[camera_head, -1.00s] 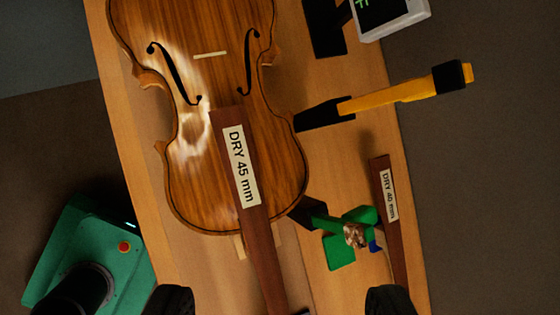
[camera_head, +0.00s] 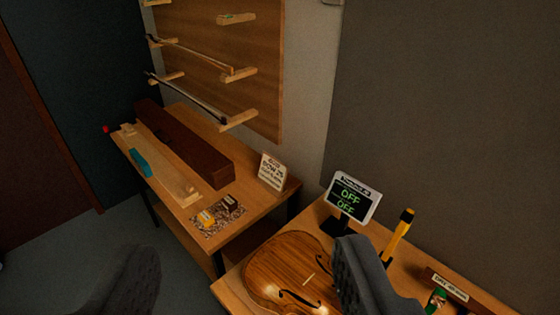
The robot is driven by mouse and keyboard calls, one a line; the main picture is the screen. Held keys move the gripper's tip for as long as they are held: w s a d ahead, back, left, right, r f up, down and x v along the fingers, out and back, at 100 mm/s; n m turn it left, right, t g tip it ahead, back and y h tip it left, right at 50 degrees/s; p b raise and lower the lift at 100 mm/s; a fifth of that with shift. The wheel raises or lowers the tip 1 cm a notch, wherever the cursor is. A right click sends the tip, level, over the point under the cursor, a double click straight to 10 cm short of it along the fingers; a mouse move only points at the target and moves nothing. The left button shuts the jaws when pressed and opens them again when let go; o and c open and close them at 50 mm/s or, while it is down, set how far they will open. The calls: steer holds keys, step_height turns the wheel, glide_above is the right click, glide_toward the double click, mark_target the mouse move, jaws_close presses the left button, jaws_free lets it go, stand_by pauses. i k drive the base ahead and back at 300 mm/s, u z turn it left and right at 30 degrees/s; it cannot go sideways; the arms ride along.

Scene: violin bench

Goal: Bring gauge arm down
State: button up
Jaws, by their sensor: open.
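The gauge arm (camera_head: 397,238) is yellow with a black tip and stands raised, leaning slightly right, behind my right finger. Its lower end is hidden by that finger. A gauge display (camera_head: 352,199) on a black stand reads OFF on two lines. The violin body (camera_head: 278,268) lies on the bench at the lower middle, partly cut off by the frame and my right finger. My gripper (camera_head: 247,258) is open and empty, its dark fingers wide apart. It is not touching the gauge arm as far as I can tell.
A second bench (camera_head: 262,215) at the left holds a long brown case (camera_head: 185,143), yellow and dark blocks and a sign (camera_head: 272,172). A wall rack (camera_head: 262,40) holds bows. A labelled brown strip (camera_head: 449,286) and a green item (camera_head: 435,301) are at lower right.

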mark_target(407, 216)
steer(key=z, duration=0.55)
steer(key=k, duration=1.1)
steer(key=z, duration=0.55)
steer(key=i, duration=1.6)
steer(key=u, duration=0.15)
